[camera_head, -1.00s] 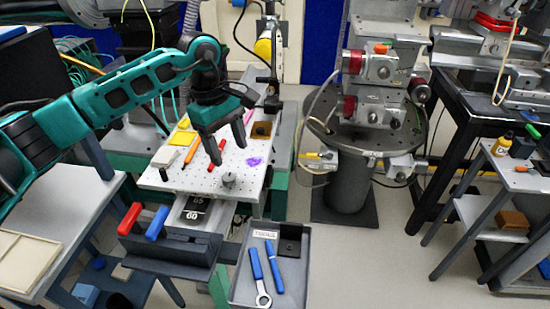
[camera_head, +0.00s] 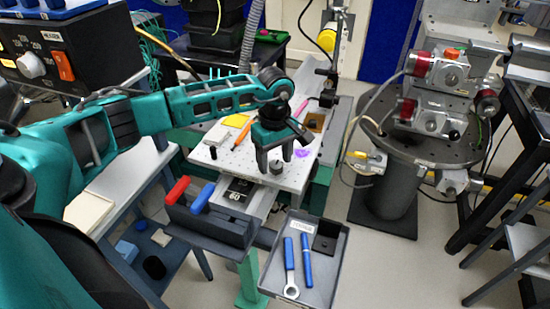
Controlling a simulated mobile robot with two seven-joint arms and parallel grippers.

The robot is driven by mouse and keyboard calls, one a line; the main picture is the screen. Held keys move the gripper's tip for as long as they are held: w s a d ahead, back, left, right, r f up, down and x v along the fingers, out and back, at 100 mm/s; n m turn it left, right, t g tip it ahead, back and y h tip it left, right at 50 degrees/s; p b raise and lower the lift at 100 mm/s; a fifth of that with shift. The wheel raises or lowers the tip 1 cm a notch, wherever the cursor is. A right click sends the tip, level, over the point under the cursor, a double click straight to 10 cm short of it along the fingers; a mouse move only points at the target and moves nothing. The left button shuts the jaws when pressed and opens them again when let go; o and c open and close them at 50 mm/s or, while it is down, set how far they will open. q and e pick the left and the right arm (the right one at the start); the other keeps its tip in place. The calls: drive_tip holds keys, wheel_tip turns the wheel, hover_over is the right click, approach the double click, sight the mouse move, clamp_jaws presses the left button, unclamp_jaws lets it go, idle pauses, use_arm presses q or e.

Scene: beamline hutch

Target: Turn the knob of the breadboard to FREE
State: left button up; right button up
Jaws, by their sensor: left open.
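The breadboard (camera_head: 225,160) is a white, perforated plate in the middle of the view. Its knob (camera_head: 276,168) is a small grey round piece near the plate's front right part. My left gripper (camera_head: 275,163) points down with its two dark fingers apart and empty. In the picture one finger is left of the knob and the other is to its right and slightly behind. I cannot tell whether they are at knob height or touch it. No FREE marking is readable. My right gripper is not in view.
An orange marker (camera_head: 242,134), a yellow pad (camera_head: 236,121) and a purple patch (camera_head: 301,153) are on the plate. Red (camera_head: 177,190) and blue (camera_head: 202,198) handles stand in front. A grey tray (camera_head: 332,274) with blue tools is at front right. A round metal stage table (camera_head: 400,150) stands right.

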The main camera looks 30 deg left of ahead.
use_arm(q)
drive_tip(key=shift+f, duration=0.25)
drive_tip(key=c, duration=1)
drive_tip(key=shift+c, duration=0.2)
